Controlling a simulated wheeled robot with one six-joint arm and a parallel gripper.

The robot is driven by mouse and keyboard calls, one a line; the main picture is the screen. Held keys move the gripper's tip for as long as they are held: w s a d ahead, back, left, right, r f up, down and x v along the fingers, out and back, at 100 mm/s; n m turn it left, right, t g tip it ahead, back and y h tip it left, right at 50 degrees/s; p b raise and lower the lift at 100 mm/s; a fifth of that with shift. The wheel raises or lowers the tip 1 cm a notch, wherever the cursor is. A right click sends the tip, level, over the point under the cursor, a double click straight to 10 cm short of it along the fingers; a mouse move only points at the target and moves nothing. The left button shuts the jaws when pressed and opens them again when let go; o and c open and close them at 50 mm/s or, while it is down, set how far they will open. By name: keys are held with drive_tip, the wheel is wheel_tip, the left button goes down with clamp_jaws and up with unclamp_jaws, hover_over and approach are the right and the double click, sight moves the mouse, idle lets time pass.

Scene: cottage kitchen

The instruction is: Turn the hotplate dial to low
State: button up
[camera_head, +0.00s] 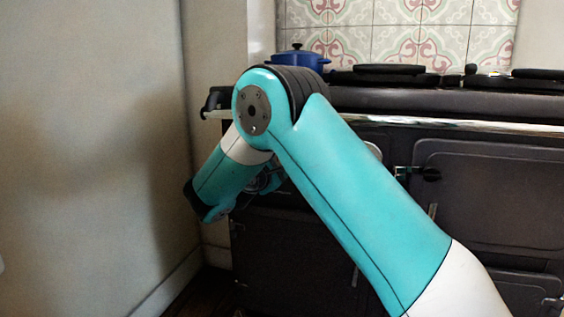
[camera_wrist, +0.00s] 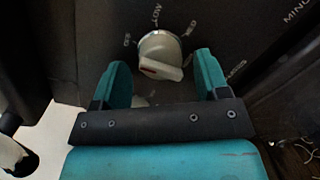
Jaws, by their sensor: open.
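The hotplate dial (camera_wrist: 160,48), a pale knob with a raised grip bar and a red mark, sits on a dark panel in the wrist view. The words OFF, LOW and what looks like MED stand around it, with LOW at its top. The red mark is on the left part of the bar; I cannot tell exactly which word it points at. My gripper (camera_wrist: 161,62) is open, with one teal finger on each side of the dial. Contact is not visible. In the head view my arm hides the dial and most of the gripper.
The dark range (camera_head: 480,160) has a pale front rail (camera_head: 480,125) and black hotplate lids (camera_head: 385,72). A blue pot (camera_head: 297,58) stands at its back left. A wall (camera_head: 90,130) is close on the left. More lettering (camera_wrist: 298,12) marks the panel.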

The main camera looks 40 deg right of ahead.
drive_tip(key=shift+d, duration=0.4)
drive_tip(key=shift+c, duration=0.2)
drive_tip(key=c, duration=0.9)
drive_tip(key=shift+o, duration=0.2)
drive_tip(key=shift+m, duration=0.3)
drive_tip(key=shift+r+m+p, duration=0.1)
drive_tip(key=shift+m+p, duration=0.3)
drive_tip(key=shift+m, duration=0.5)
drive_tip(key=m, duration=0.3)
drive_tip(key=shift+y, duration=0.3)
drive_tip(key=m, duration=0.4)
drive_tip(key=shift+y+b, duration=0.3)
drive_tip(key=shift+b, duration=0.1)
drive_tip(key=shift+m+b, duration=0.3)
drive_tip(key=shift+m, duration=0.5)
drive_tip(key=shift+r, duration=0.1)
